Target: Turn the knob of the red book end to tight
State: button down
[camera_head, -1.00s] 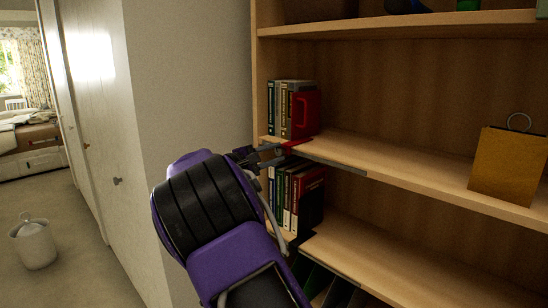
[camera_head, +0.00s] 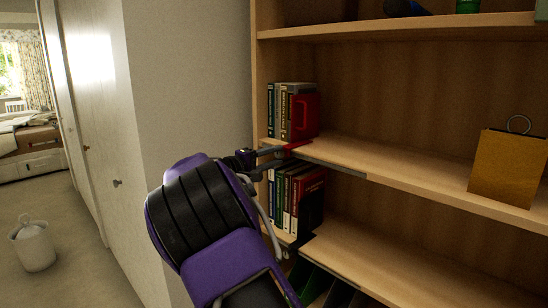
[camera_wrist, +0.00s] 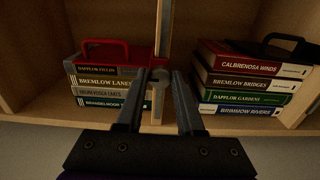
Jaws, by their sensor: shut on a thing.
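The red book end (camera_head: 305,116) stands upright against a row of books on the middle shelf. It also shows, turned sideways, in the wrist view (camera_wrist: 106,52). Its red lower part reaches the shelf's front edge in the head view. A small grey knob (camera_wrist: 160,77) sits at the shelf edge in the wrist view. My gripper (camera_head: 284,156) reaches this edge from the left. Its two fingers (camera_wrist: 160,86) are on either side of the knob and shut on it. The knob's angle is too dark and small to read.
Books (camera_head: 284,190) with a black book end (camera_head: 311,207) stand on the shelf below, close to my gripper. A brown board with a ring (camera_head: 507,168) stands at the right. The middle shelf (camera_head: 400,173) is bare between. A wall (camera_head: 190,80) is on the left.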

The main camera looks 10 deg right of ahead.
jog(key=c, duration=0.5)
grip_release()
jog(key=shift+c, duration=0.2)
jog(key=v, duration=1.7)
jog(key=shift+s+a+p, duration=0.15)
jog(key=shift+p, duration=0.25)
